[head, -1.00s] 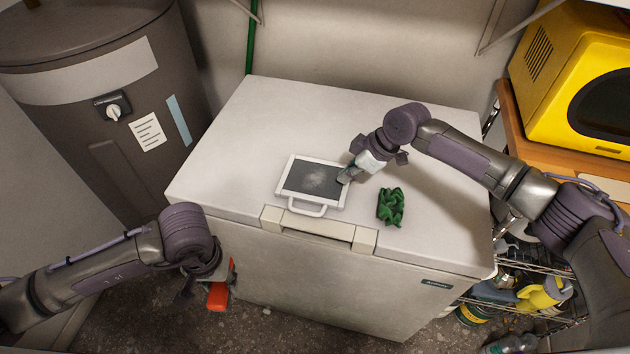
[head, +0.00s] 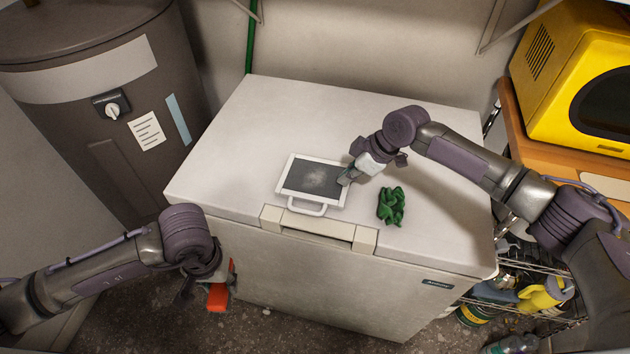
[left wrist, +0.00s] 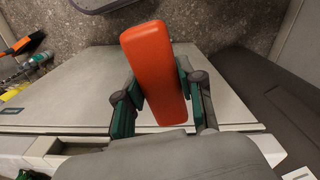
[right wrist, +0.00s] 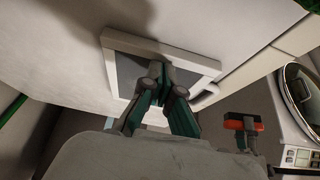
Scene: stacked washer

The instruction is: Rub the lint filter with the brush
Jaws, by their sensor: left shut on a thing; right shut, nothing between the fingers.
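The lint filter (head: 300,176) has a white frame, a dark mesh with a pale lint patch, and a handle at its front. It lies flat on the white chest lid. It also shows in the right wrist view (right wrist: 203,63). My right gripper (head: 344,178) is shut and empty, its tips at the filter's right edge; whether they touch is unclear. My left gripper (left wrist: 158,82) is shut on the orange-red brush (left wrist: 152,60), which hangs in front of the chest, low and left of the filter (head: 218,297). The brush's bristles are hard to make out.
A crumpled green thing (head: 391,206) lies on the chest lid (head: 420,110), right of the filter. The lid behind and left of the filter is clear. A grey tank (head: 100,120) stands left, a yellow appliance (head: 550,50) right. A wire shelf with bottles is at lower right.

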